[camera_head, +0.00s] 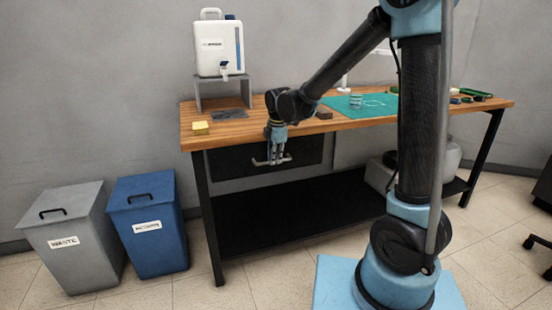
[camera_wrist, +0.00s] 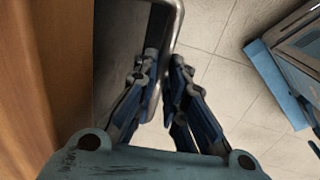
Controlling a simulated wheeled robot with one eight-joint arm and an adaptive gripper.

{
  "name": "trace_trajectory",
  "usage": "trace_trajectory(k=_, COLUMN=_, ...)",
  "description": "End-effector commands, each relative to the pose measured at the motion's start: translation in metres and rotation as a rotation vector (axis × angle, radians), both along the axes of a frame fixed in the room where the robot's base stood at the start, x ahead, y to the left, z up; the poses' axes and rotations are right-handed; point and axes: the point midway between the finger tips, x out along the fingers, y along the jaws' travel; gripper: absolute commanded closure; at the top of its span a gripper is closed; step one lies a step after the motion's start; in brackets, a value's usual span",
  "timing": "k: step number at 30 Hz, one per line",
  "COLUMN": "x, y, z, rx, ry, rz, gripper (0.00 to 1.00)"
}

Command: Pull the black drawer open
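The black drawer (camera_head: 228,162) sits under the left part of the wooden workbench top, and its front looks about flush with the bench. Its grey bar handle (camera_head: 258,162) stands out from the front. My gripper (camera_head: 276,155) points down from above at the handle. In the wrist view my gripper (camera_wrist: 165,62) has one finger on each side of the handle bar (camera_wrist: 176,22), with little gap left, and looks shut on it. The dark drawer front (camera_wrist: 118,45) shows beside the left finger. The exact finger contact is partly hidden.
The wooden bench top (camera_head: 225,132) bears a yellow sponge (camera_head: 200,128), a white jug on a stand (camera_head: 218,48) and a green mat (camera_head: 345,108). A grey bin (camera_head: 75,240) and a blue bin (camera_head: 148,230) stand left of the bench. The floor in front of the drawer is clear.

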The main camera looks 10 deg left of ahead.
Motion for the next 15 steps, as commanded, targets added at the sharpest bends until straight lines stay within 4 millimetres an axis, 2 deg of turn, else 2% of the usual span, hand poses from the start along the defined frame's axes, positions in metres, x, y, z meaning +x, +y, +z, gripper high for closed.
trace_trajectory(k=8, x=-0.002, y=-0.004, z=0.001, rx=0.001, ry=-0.003, rz=-0.002, gripper=1.0)
trace_trajectory(k=15, x=-0.031, y=-0.022, z=0.001, rx=0.001, ry=-0.002, rz=-0.002, gripper=1.0)
